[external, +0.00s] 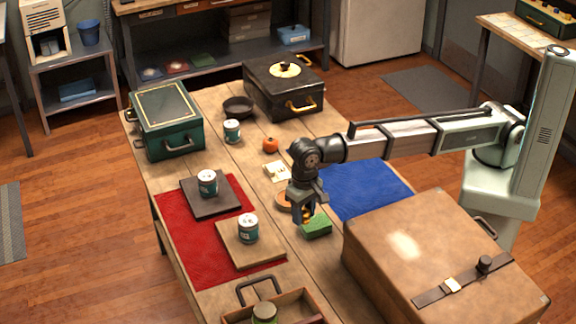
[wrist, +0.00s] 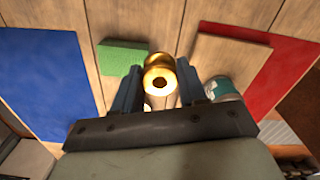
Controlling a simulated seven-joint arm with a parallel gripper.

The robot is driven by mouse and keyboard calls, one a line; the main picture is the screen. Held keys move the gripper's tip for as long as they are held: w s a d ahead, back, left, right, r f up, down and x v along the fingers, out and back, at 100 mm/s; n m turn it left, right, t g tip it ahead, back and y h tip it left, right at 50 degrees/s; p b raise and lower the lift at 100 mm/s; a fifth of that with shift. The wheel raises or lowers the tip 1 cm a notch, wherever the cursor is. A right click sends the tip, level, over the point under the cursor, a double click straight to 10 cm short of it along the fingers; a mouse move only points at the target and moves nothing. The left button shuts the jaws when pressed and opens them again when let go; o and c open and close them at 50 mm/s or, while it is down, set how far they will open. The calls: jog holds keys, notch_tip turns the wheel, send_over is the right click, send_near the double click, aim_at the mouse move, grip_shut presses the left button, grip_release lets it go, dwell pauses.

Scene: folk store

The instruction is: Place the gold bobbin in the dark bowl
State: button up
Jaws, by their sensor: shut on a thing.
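The gold bobbin (wrist: 160,77) is held between the two fingers of my gripper (wrist: 156,92) in the wrist view, its round holed end facing the camera. In the external view my gripper (external: 306,210) points down over the table beside the green block, with a bit of the gold bobbin (external: 307,214) showing between its fingers. The dark bowl (external: 238,107) stands empty-looking at the far side of the table, between the green case and the black case. My gripper is well apart from it, nearer the camera and to the right.
A green block (external: 317,227) and a tan disc (external: 284,201) lie close to my gripper. A teal-labelled can (external: 232,131) and an orange fruit (external: 270,145) stand near the bowl. A large brown case (external: 440,250) fills the near right.

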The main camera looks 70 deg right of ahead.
jog(key=w+d+m, duration=0.5)
jog(key=w+d, duration=1.5)
jog(key=d, duration=0.5)
jog(key=m, duration=0.1)
send_near(238, 101)
jog(key=s+a+r, duration=0.2)
jog(key=a+r, duration=0.1)
jog(key=a, duration=0.2)
jog(key=shift+d+f, duration=0.15)
jog(key=shift+f, duration=2.4)
jog(key=shift+d+f, duration=0.1)
jog(key=shift+f, duration=2.45)
jog(key=o, duration=1.1)
